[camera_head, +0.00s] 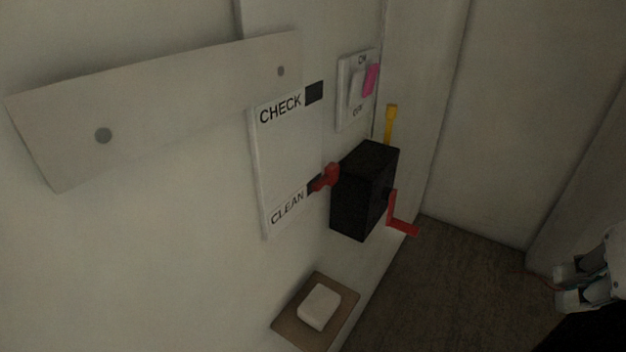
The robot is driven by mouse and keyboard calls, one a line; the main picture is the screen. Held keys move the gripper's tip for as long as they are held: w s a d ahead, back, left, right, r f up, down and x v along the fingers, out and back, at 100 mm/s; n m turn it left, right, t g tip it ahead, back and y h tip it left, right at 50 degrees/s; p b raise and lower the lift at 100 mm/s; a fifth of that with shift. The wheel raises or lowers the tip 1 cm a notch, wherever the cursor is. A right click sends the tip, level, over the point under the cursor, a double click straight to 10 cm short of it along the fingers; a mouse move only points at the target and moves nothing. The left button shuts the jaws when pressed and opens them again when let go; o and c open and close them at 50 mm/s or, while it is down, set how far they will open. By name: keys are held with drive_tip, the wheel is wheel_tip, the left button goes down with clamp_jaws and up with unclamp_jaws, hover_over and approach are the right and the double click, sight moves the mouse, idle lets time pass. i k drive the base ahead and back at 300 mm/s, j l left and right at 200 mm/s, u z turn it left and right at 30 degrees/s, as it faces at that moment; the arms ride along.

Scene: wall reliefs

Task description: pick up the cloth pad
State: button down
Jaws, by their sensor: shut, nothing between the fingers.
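The cloth pad (319,306) is a small pale block with rounded edges. It lies on a brown shelf (289,328) that juts from the wall at the bottom middle of the head view. My gripper (560,288) is at the right edge, well to the right of the pad and apart from it. Its fingers are shut with nothing between them. Part of my gripper is cut off by the frame edge.
A black box (362,195) with red handles (400,222) sticks out from the wall above the shelf. A CHECK/CLEAN panel (288,160), a switch plate (346,103), a yellow lever (391,122) and a blank plate (190,102) are on the wall. The floor (455,270) between shelf and gripper looks clear.

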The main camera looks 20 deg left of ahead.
sight(320, 306)
drive_tip(key=l+u, duration=0.25)
drive_tip(key=u, duration=0.2)
drive_tip(key=l+u, duration=0.25)
drive_tip(key=u, duration=0.2)
drive_tip(key=l+u, duration=0.25)
drive_tip(key=u, duration=0.2)
drive_tip(key=l+z, duration=0.3)
drive_tip(key=i+l+z, duration=0.15)
drive_tip(key=l+z, duration=0.2)
